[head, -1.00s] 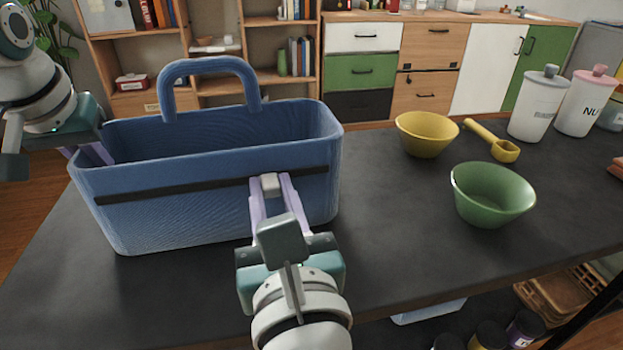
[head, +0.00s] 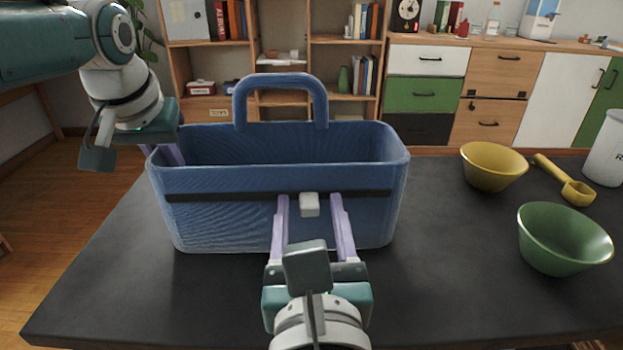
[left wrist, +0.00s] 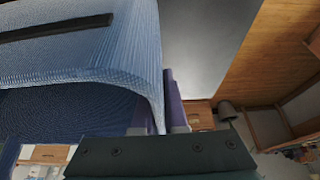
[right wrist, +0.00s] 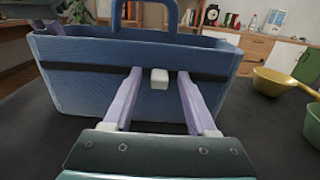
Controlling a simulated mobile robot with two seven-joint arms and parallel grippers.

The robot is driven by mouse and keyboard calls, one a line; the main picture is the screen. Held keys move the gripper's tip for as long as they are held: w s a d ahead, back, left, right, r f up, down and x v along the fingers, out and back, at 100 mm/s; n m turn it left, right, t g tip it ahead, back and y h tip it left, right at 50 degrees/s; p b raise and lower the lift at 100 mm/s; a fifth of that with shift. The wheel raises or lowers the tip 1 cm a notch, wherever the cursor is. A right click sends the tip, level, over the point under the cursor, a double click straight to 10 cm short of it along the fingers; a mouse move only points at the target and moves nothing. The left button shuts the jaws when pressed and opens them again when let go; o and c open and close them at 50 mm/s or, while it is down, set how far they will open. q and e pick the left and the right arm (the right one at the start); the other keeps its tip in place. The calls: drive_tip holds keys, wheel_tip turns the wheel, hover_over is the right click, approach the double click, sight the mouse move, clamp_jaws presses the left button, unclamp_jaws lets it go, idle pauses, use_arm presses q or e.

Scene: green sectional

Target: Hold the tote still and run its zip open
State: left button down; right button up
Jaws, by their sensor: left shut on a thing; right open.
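The blue tote (head: 220,220) stands upright on the dark table, its handle raised. A dark zip strip (head: 230,196) crosses its front, with a pale pull (head: 309,204) right of the middle. I cannot tell whether the zip is parted. My left gripper (head: 170,152) is shut on the tote's left end wall at the rim; the left wrist view shows the wall (left wrist: 150,70) between its fingers. My right gripper (head: 310,215) is open at the front, one finger on each side of the pull. The right wrist view shows gaps beside the pull (right wrist: 159,78).
A yellow bowl (head: 492,167), a green bowl (head: 563,240) and a yellow scoop (head: 567,182) stand to the right on the table (head: 450,290). A white canister (head: 605,148) is at the right edge. The table between tote and bowls is clear.

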drive_tip(key=s, duration=1.2)
drive_tip(key=shift+d, duration=0.3)
